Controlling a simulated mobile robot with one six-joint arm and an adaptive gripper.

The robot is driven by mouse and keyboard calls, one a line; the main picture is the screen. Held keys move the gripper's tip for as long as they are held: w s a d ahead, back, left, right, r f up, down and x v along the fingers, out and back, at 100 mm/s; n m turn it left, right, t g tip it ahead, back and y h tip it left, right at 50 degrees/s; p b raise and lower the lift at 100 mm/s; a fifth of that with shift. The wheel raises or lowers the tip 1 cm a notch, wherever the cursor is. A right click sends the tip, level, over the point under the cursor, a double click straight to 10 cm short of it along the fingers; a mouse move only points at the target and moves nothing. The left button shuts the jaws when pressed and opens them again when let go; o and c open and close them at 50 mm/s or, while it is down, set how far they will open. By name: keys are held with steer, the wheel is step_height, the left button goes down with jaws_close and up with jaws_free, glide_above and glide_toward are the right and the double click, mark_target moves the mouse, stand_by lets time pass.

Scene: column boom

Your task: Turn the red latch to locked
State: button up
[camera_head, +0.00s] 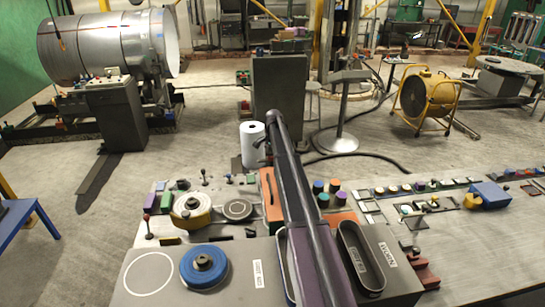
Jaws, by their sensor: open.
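I cannot make out a red latch for certain. A dark red part (424,273) sits at the right side of the grey box near the bottom; its shape and setting are too small to tell. A small red-topped lever (148,226) stands at the left edge of the bench. My gripper cannot be made out in this view. A long dark boom crosses the middle of the bench and hides part of what lies behind it.
A grey box (220,258) carries a blue disc (204,267) and a dark oval tray (361,255). A white roll (252,146) stands behind the bench. Several coloured caps stand right of the boom. A blue and yellow block (488,195) lies at the right. The bench's lower right is mostly bare.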

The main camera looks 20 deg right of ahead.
steer(key=shift+c, duration=0.2)
steer(key=shift+d, duration=0.1)
steer(key=c, duration=1.1)
steer(key=shift+s+n, duration=0.1)
steer(key=shift+n, duration=0.4)
steer(key=n, duration=0.3)
steer(key=shift+n, duration=0.4)
steer(key=n, duration=0.4)
steer(key=shift+n, duration=0.3)
steer(key=n, duration=0.4)
steer(key=shift+g, duration=0.3)
steer(key=n, duration=0.4)
steer(key=shift+n, duration=0.4)
